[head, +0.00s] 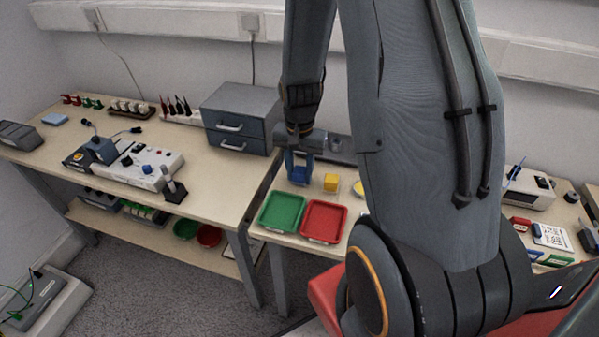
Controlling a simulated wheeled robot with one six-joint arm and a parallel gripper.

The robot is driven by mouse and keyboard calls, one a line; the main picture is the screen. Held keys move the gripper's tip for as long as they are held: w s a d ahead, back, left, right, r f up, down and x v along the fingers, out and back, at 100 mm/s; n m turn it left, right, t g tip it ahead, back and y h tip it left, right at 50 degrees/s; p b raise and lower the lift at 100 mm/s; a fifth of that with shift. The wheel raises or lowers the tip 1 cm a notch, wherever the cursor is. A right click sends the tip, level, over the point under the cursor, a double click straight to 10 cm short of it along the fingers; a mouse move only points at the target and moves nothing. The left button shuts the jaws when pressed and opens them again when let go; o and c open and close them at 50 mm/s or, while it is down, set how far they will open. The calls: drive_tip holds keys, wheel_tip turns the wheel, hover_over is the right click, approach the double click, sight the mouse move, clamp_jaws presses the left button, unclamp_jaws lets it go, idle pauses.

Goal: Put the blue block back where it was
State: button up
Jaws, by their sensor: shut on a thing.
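My gripper (300,170) points down over the back left part of the right-hand table (268,180). It is shut on the blue block (299,175), which shows as a small blue shape between and below the fingers. The fingers hide part of the block, and I cannot tell whether it touches the table. A yellow block (330,182) stands just right of the gripper, apart from it.
A green tray (282,212) and a red tray (324,222) lie in front of the gripper. A grey drawer cabinet (238,118) stands left on the neighbouring bench. A small yellow thing (359,188) sits beside my arm, which hides much of the table.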

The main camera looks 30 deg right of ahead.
sight(300, 170)
drive_tip(key=shift+f, duration=0.15)
drive_tip(key=shift+f, duration=0.15)
drive_tip(key=o, duration=1.1)
wheel_tip(300, 170, up, 11)
drive_tip(key=shift+r, duration=0.1)
drive_tip(key=s+a+r+n, duration=0.2)
drive_tip(key=s+a+n, duration=0.7)
drive_tip(key=s, duration=0.3)
drive_tip(key=shift+a+r, duration=0.3)
drive_tip(key=shift+a, duration=0.25)
